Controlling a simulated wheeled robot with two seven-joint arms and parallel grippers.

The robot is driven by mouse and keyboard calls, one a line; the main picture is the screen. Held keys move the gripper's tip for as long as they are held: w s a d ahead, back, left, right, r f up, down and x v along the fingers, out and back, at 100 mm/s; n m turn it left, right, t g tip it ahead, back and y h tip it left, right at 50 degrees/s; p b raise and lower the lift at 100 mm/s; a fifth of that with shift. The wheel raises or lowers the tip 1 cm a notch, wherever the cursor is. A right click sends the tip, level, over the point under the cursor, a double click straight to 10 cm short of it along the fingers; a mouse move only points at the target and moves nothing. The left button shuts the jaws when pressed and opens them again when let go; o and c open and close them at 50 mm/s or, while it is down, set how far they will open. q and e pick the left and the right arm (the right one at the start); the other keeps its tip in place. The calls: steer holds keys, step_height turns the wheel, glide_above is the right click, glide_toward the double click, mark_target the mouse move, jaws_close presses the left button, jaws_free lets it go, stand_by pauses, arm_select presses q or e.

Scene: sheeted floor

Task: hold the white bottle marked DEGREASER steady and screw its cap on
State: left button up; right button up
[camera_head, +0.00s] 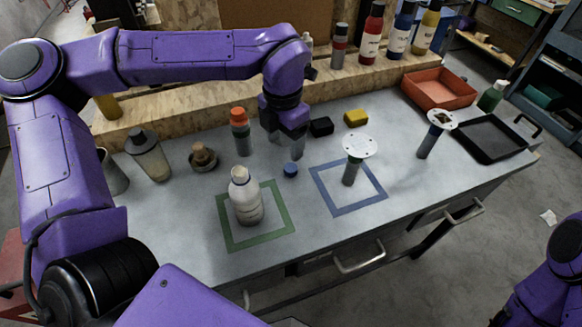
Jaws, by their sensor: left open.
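The white bottle (246,203) stands upright inside the green square outline (283,213) on the grey workbench. Its top is a narrow cream-coloured neck; the lettering on it is too small to read. A small blue round cap (290,170) lies on the bench to the right of the bottle, between the green and blue outlines. My left gripper (289,152) points down just above and behind the blue cap, open and apparently empty; its fingers are partly hidden by its own body. My right gripper is not in view; only part of my right arm shows at the lower right.
An orange-capped bottle (240,132), a black block (321,127) and a yellow block (356,118) are near the left gripper. A white-topped tool (358,148) stands in the blue outline (376,195). An orange bin (437,90) and black tray (490,139) are at right.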

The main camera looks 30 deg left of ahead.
mark_target(291, 168)
arm_select(q)
steer(key=shift+g, duration=0.3)
steer(key=w+f, duration=0.2)
steer(key=f, duration=0.1)
steer(key=w+f, duration=0.1)
steer(key=f, duration=0.1)
steer(key=shift+w+f, duration=0.2)
steer(key=shift+f, duration=0.05)
steer(key=shift+s+r, duration=0.35)
steer(key=shift+s, duration=0.35)
steer(key=f, duration=0.1)
steer(key=f+p, duration=0.1)
steer(key=f, duration=0.3)
steer(key=shift+w+d, duration=0.1)
steer(key=shift+w, duration=0.15)
steer(key=shift+s+f, duration=0.15)
steer(key=shift+f, duration=0.05)
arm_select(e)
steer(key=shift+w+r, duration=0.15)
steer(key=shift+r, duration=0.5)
arm_select(q)
steer(key=c, duration=1.1)
